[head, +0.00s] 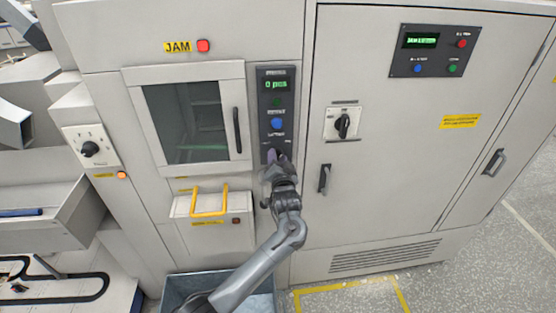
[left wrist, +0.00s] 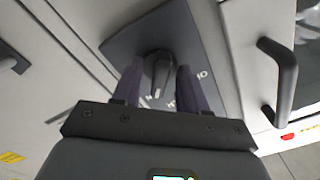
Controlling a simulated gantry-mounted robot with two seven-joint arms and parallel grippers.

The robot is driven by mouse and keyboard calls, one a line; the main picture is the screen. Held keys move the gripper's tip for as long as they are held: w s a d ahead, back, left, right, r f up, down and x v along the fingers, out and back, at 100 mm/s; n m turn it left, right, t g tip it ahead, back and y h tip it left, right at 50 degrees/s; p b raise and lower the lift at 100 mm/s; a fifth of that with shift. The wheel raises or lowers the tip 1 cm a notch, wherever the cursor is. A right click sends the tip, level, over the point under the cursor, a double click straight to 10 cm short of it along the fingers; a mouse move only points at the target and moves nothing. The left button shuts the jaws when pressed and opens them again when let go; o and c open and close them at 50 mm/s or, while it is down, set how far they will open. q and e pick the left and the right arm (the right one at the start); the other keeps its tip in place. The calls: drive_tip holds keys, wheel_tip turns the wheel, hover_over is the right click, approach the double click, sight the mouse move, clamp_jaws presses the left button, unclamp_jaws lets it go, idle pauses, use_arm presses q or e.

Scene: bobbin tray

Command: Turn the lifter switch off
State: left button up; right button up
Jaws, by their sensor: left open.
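A black rotary switch (left wrist: 158,68) sits on the dark control panel (left wrist: 200,35), with a white mark on its knob and partly covered white lettering beside it. My left gripper (left wrist: 160,85) is open, with one dark finger on each side of the knob. I cannot tell whether the fingers touch it. In the head view, my left gripper (head: 275,157) is at the bottom of the dark panel (head: 264,92), below a blue button (head: 277,123), and hides most of the switch. My right gripper is not in view.
A window door (head: 240,90) with a black handle (head: 237,130) is left of the panel. Other rotary switches are on the right cabinet (head: 343,124) and at the left (head: 89,149). A yellow-handled drawer (head: 208,212) and a blue-grey bin (head: 178,279) are below.

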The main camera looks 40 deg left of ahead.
use_arm(q)
clamp_jaws()
drive_tip(key=shift+n, duration=0.3)
drive_tip(key=shift+n+b, duration=1.8)
drive_tip(key=shift+n, duration=5.8)
unclamp_jaws()
